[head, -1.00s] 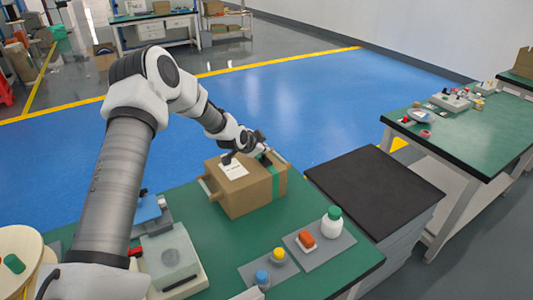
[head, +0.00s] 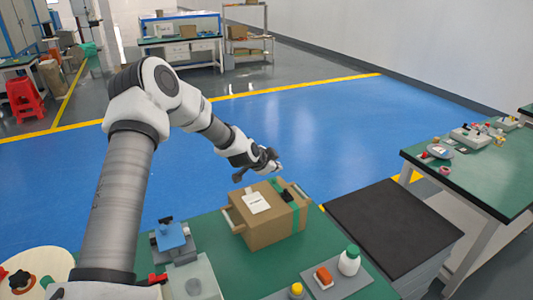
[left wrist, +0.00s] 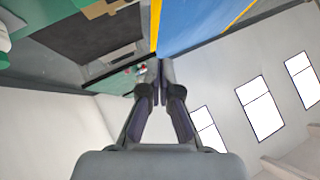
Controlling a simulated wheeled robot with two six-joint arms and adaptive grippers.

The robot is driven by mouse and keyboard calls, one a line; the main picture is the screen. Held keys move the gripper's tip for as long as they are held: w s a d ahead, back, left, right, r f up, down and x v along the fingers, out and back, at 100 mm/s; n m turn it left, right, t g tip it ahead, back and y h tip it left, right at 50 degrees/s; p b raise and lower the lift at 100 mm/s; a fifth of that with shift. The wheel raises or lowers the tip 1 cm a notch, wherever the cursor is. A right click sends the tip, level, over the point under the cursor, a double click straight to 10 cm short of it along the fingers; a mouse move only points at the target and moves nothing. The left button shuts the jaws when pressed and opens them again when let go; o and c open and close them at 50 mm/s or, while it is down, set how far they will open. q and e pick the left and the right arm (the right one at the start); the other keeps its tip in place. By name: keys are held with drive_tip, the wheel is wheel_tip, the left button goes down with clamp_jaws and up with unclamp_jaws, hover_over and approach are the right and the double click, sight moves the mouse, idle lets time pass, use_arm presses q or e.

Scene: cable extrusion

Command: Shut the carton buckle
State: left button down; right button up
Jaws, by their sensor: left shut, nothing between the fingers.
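The brown carton (head: 262,236) stands on the green table with a white label on its top. A green strap (head: 302,211) runs over its right part. A small black buckle (head: 285,195) lies on top beside the strap; it is too small to tell whether it is shut. My left gripper (head: 273,164) is shut and empty, raised above and behind the carton and clear of it. In the left wrist view its fingers (left wrist: 161,72) are together with nothing between them. My right gripper is not in view.
A black-topped cabinet (head: 392,228) stands right of the table. In front of the carton are a white bottle with a green cap (head: 349,262), a red-orange block (head: 323,276) and a yellow-capped item (head: 296,290). A blue device (head: 172,237) stands to the left.

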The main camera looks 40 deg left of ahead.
use_arm(q)
drive_tip(key=s+r+p, duration=0.2)
drive_tip(key=r, duration=0.1)
drive_tip(key=shift+s+a, duration=0.25)
drive_tip(key=shift+a, duration=0.15)
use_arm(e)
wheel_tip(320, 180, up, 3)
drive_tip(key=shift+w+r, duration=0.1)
use_arm(q)
drive_tip(key=shift+w, duration=0.1)
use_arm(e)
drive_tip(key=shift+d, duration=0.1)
use_arm(q)
drive_tip(key=shift+f, duration=0.1)
